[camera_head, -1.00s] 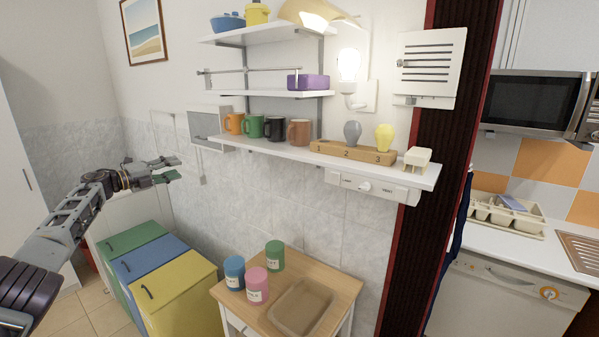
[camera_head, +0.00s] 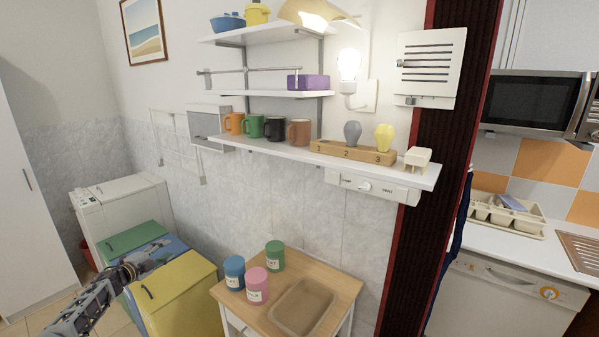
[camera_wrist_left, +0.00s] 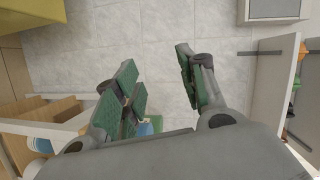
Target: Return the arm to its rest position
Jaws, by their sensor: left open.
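My left arm comes in from the lower left in the head view. Its gripper (camera_head: 158,254) is over the blue and yellow bins, low in the picture and left of the wooden table. In the left wrist view the two green-padded fingers (camera_wrist_left: 156,66) stand apart with nothing between them, tiled wall behind. My right arm and gripper are not in view.
A yellow bin (camera_head: 178,295), a green bin (camera_head: 125,240) and a white washing machine (camera_head: 120,200) stand at the left. A wooden table (camera_head: 335,283) holds blue, pink and green canisters and a tray. A shelf (camera_head: 420,178) with mugs and bulbs is above.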

